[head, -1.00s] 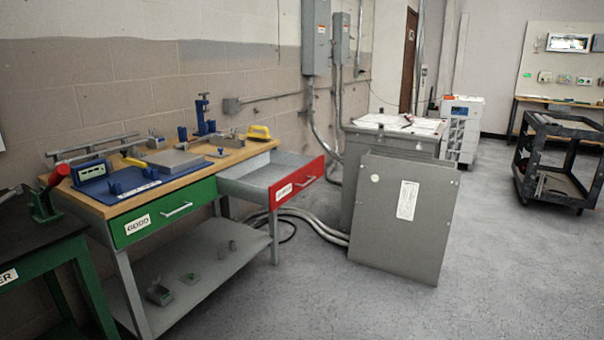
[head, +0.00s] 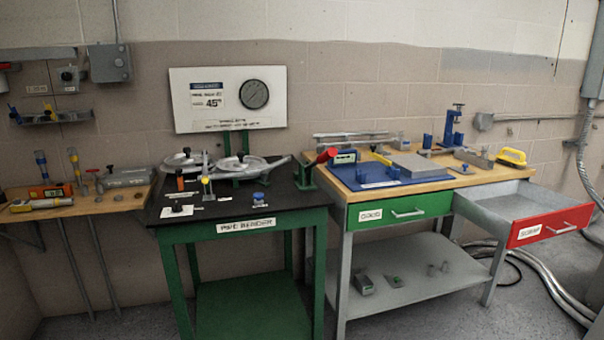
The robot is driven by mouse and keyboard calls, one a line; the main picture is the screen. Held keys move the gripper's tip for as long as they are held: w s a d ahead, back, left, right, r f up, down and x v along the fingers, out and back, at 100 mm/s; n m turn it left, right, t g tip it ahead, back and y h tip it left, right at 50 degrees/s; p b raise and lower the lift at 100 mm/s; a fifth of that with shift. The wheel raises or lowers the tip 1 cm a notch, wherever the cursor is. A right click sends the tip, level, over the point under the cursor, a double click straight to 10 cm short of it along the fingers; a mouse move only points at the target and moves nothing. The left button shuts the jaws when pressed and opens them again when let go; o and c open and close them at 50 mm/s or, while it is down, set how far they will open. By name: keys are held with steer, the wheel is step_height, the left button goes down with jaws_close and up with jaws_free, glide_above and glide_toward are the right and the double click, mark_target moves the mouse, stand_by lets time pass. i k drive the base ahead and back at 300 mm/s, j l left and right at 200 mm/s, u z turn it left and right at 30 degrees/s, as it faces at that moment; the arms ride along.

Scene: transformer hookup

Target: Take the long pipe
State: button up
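Long thin silver pipes (head: 352,136) lie across a rest at the back left of the wooden workbench (head: 440,184), against the wall. They look close in length, and I cannot tell which is longest. Two thin grey rods, a left one (head: 76,268) and a right one (head: 108,262), stand upright below the small wooden shelf at the left. I cannot tell whether these are pipes. My gripper is not in view.
A green pipe bender table (head: 245,238) with a black top stands left of the workbench. The workbench's red drawer (head: 550,226) is pulled out; its green drawer (head: 400,211) is shut. Floor conduits (head: 545,275) lie at the right. A small wooden shelf (head: 75,202) holds tools.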

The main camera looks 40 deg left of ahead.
mark_target(254, 172)
steer(key=u, duration=1.95)
